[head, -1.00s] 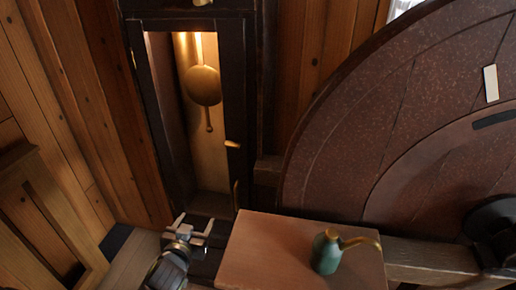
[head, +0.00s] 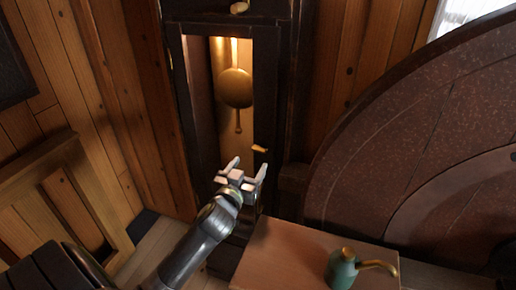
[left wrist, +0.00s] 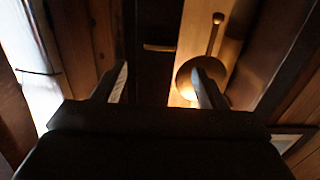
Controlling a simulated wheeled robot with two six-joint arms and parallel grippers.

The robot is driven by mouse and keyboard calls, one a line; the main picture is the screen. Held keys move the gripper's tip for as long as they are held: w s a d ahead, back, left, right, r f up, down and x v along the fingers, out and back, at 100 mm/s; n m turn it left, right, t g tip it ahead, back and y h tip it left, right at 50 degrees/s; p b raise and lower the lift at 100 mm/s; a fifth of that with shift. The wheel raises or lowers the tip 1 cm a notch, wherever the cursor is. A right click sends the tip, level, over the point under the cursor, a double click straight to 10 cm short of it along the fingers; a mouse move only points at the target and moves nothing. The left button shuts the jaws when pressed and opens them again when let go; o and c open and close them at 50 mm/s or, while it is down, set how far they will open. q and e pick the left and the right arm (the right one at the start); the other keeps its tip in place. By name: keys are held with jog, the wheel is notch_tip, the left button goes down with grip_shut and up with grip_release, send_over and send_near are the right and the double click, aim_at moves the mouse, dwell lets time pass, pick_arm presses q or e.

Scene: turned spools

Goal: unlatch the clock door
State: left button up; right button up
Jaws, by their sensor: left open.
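The clock is a tall dark wooden case with a narrow door (head: 265,112); a brass pendulum (head: 236,88) hangs lit behind it. A small brass latch (head: 259,149) lies roughly crosswise on the door's right stile. My left gripper (head: 246,168) is open and empty just below the latch in the head view, its fingers pointing up towards it. In the left wrist view the latch (left wrist: 158,47) shows ahead, between the directions of the two fingers (left wrist: 160,78) and apart from them. The pendulum (left wrist: 190,75) is partly behind one finger. My right gripper is not in view.
A wooden box or stand top (head: 275,262) with a green oil can (head: 342,270) with a brass spout is at lower right. A large dark round wheel (head: 400,150) fills the right side. Plank walls (head: 120,110) stand at left.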

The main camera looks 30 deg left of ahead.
aim_at(258, 150)
pick_arm(q)
jog(key=p+x, duration=0.1)
jog(key=x, duration=0.7)
jog(key=c, duration=1)
